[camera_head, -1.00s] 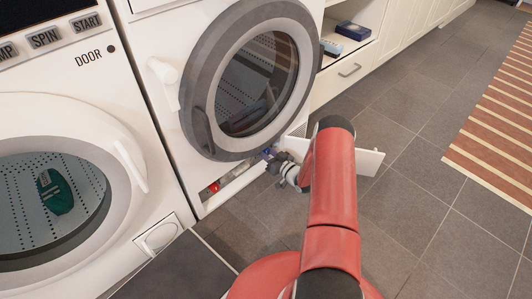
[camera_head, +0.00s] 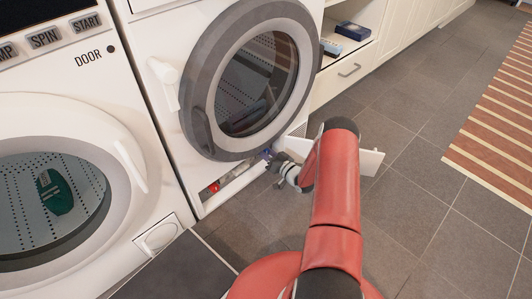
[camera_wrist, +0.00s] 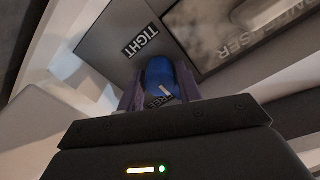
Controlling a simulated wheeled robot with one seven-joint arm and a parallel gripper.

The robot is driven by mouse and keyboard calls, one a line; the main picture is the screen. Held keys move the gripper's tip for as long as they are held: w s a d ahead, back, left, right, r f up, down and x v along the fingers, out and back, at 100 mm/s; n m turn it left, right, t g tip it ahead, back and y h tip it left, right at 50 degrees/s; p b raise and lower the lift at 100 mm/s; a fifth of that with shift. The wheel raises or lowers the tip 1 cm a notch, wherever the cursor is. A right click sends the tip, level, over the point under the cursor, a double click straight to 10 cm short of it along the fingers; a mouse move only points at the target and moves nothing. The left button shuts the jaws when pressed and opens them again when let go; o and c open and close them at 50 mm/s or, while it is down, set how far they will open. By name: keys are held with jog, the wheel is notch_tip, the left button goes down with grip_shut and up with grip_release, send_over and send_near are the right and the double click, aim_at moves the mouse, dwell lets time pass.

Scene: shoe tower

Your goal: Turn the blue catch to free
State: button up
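The blue catch (camera_wrist: 160,75) is in the middle of the wrist view, on a grey plate with a TIGHT label (camera_wrist: 141,41) above left of it. A FREE label (camera_wrist: 158,102) lies just below the catch, partly hidden. A pale mark on the catch's lower part is by the FREE label. My gripper (camera_wrist: 160,92) has a finger on each side of the catch and appears closed on it. In the head view my gripper (camera_head: 270,156) is low under the right machine's round door, and the catch is too small to make out there.
The right machine's round door (camera_head: 196,110) is shut above my gripper. An open white flap (camera_head: 370,162) stands out at the machine's base, beside my arm. A red part (camera_head: 213,188) shows in the base opening.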

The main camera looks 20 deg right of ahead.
jog(key=o, duration=0.3)
